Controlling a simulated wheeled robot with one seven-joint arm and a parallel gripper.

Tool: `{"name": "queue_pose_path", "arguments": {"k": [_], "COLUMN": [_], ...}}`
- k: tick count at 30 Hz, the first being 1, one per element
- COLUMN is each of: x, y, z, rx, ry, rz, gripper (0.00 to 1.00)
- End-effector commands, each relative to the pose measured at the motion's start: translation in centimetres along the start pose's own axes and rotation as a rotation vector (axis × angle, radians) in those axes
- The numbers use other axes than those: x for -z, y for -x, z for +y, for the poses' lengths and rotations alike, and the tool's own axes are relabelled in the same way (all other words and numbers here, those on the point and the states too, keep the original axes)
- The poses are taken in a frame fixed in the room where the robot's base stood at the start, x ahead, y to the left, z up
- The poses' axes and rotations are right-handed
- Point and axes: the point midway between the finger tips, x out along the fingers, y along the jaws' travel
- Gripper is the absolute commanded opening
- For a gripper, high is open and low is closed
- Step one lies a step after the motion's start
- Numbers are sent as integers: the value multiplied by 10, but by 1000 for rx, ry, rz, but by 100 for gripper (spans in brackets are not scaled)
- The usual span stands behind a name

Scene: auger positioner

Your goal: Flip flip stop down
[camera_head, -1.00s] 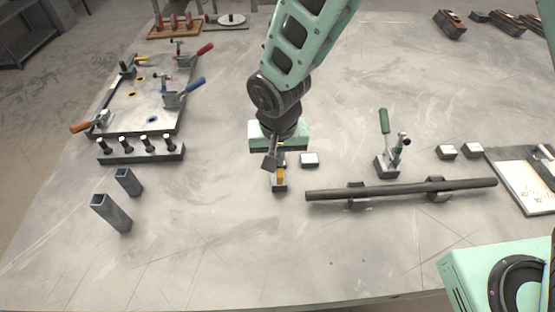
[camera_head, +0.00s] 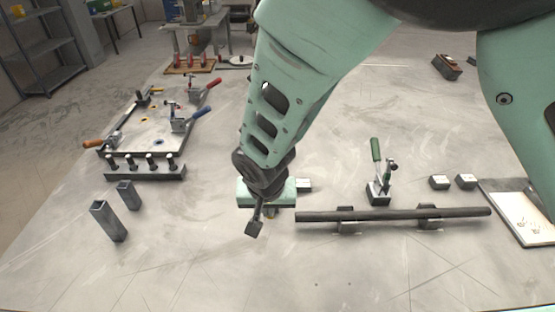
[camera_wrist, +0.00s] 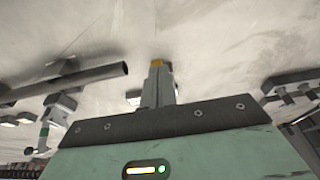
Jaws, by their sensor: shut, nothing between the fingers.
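The flip stop is mostly hidden behind my gripper; a small bit of yellow (camera_head: 270,216) shows under the pale green gripper body in the head view. In the wrist view a yellow part (camera_wrist: 157,63) shows right at the ends of my gripper's fingers (camera_wrist: 158,75). The fingers are shut with nothing between them. They are at or very close to the yellow part; I cannot tell whether they touch. Whether the stop stands up or lies down is hidden.
A dark round bar (camera_head: 395,215) lies on two supports to the right, with a green-handled clamp (camera_head: 378,180) behind it. A small block (camera_head: 304,185) is close beside my gripper. A pin block (camera_head: 145,172) and two square tubes (camera_head: 108,220) stand left. The front table is clear.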

Motion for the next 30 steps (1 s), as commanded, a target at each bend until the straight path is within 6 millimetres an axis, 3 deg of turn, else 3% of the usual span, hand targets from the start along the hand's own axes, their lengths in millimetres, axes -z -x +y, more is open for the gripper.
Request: {"name": "queue_pose_path", "arguments": {"k": [15, 30], "x": [-30, -32], "y": [-28, -30], "z": [-3, -4], "rx": [-1, 0], "ry": [1, 0], "rz": [-1, 0], "gripper": [0, 0]}}
